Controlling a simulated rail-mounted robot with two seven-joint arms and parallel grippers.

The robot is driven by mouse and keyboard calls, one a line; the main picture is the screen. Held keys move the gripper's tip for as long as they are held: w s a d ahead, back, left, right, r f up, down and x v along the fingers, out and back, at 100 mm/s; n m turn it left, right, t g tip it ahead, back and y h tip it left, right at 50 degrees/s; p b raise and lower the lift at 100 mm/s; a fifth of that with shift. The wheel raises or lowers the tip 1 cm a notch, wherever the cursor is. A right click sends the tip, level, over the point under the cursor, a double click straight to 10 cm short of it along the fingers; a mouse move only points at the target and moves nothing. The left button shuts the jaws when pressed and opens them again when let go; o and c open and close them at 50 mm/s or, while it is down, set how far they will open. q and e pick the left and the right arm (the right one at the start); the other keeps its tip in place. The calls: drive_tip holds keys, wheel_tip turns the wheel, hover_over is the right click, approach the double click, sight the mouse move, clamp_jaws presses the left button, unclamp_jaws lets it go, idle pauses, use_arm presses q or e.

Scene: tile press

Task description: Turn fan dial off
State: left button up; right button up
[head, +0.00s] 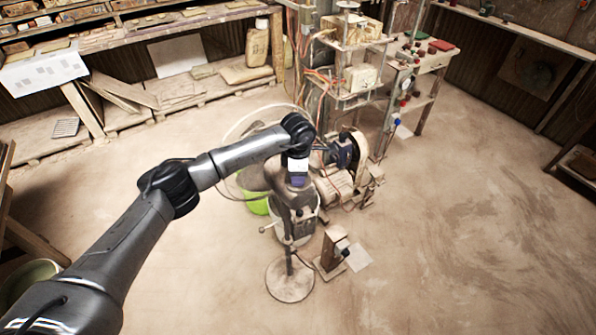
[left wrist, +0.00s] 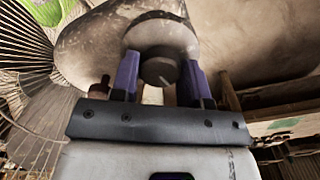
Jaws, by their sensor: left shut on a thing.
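The fan (head: 288,283) stands on a round base on the floor, with a thin pole up to its head. Its wire grille (left wrist: 25,60) shows at the left of the left wrist view. The fan dial (left wrist: 158,68) is a dark round knob on the pale rear housing, with a light mark at its edge. My left gripper (head: 297,181) is at the fan head. Its two purple fingers lie on either side of the dial in the left wrist view (left wrist: 160,80), shut on it. In the head view the gripper and arm hide the dial. My right gripper does not show.
A green bucket (head: 257,206) stands behind the fan. A motor and belt wheel (head: 345,163) and the tall press frame (head: 350,55) are close behind it. A small wooden block stand (head: 331,249) is right of the base. The floor at right is clear.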

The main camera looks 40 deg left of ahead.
use_arm(q)
drive_tip(key=n+p, duration=0.1)
drive_tip(key=n, duration=0.3)
drive_tip(key=shift+r+n+p, duration=0.15)
drive_tip(key=shift+n+p, duration=0.15)
drive_tip(key=n+p, duration=0.1)
drive_tip(key=n, duration=0.3)
drive_tip(key=shift+n+p, duration=0.3)
drive_tip(key=shift+p, duration=0.1)
drive_tip(key=n+p, duration=0.1)
drive_tip(key=n, duration=0.2)
drive_tip(key=shift+n+p, duration=0.85)
drive_tip(key=shift+n, duration=0.85)
drive_tip(key=o, duration=0.9)
drive_tip(key=shift+o, duration=0.2)
